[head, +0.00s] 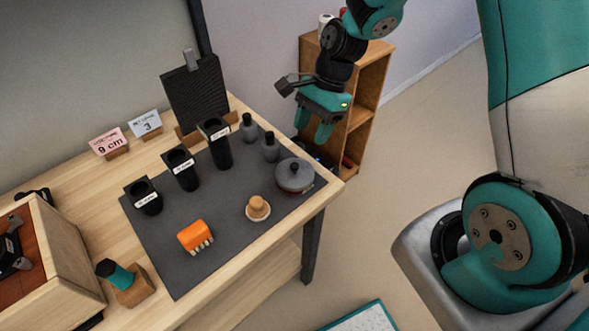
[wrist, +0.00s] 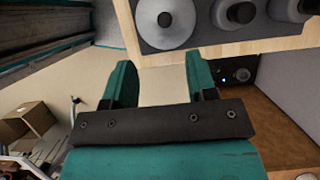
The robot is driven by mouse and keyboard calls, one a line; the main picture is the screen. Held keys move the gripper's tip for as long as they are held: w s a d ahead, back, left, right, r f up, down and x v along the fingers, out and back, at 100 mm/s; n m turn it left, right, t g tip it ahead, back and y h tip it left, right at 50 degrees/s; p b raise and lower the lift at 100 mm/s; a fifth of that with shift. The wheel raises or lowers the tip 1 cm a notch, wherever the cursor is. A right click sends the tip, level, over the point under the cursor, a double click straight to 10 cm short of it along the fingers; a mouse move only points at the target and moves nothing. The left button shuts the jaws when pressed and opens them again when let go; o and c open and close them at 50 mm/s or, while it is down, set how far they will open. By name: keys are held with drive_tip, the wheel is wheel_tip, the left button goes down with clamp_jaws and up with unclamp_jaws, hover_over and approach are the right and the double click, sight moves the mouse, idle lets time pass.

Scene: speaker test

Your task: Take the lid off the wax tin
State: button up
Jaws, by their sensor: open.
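The wax tin (head: 294,178) is a round grey tin with a dark reddish band, near the right corner of the dark mat on the table. Its lid (head: 294,168) sits on top and has a dark knob. In the wrist view a round grey lid with a dark knob, likely the same one (wrist: 166,22), shows at the top. My gripper (head: 313,130) is open and empty, in the air beyond the table's right edge, behind and above the tin. In the wrist view its two teal fingers (wrist: 160,85) are apart with nothing between them.
On the dark mat (head: 200,265) stand several black holders (head: 216,145), two grey bottles (head: 250,128), an orange brush (head: 196,236) and a wooden-knobbed piece (head: 257,208). A wooden shelf (head: 370,95) stands behind my gripper.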

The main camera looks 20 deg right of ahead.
sight(295, 165)
drive_tip(key=x, duration=0.4)
drive_tip(key=shift+a+f, duration=0.15)
drive_tip(key=shift+f, duration=0.05)
drive_tip(key=x, duration=0.1)
drive_tip(key=p+x, duration=0.1)
drive_tip(key=x, duration=0.3)
drive_tip(key=shift+w+a, duration=0.25)
drive_tip(key=shift+a, duration=0.05)
clamp_jaws()
